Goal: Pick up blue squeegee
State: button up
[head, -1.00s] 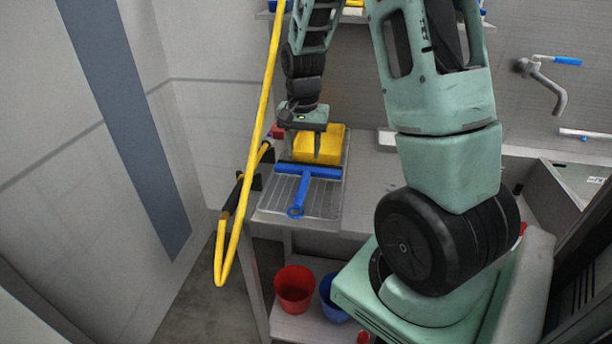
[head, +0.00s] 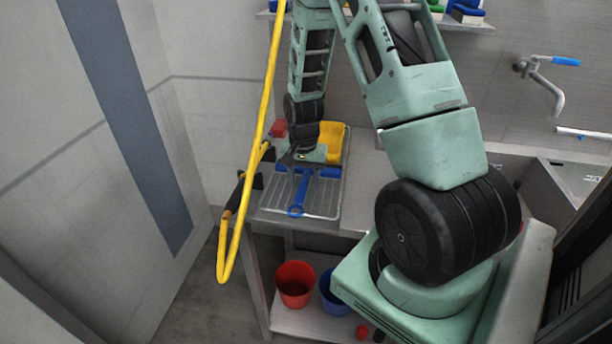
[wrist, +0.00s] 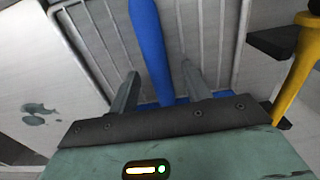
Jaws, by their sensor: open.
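The blue squeegee (head: 299,195) lies on a metal drainer tray (head: 329,205) on the counter, its handle toward me. My gripper (head: 299,171) is low over the tray and hides part of the squeegee's head. In the wrist view the blue handle (wrist: 151,45) runs down between the two grey fingers of my gripper (wrist: 160,88), which are spread apart on either side of it. A little blue of the head (wrist: 183,101) shows near the gripper's edge. I cannot tell whether the fingers touch the squeegee.
A yellow block-like object (head: 332,140) stands behind my gripper on the tray. A yellow hose (head: 245,170) hangs at the left. A red bucket (head: 295,284) and a blue bucket (head: 331,298) stand on the lower shelf. The sink (head: 535,185) is at the right.

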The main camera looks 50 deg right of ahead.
aim_at(304, 181)
grip_shut()
jog(key=shift+r, duration=0.1)
notch_tip(304, 181, up, 10)
jog(key=b, duration=0.1)
jog(key=c, duration=0.6)
grip_release()
jog(key=shift+c, duration=0.2)
grip_shut()
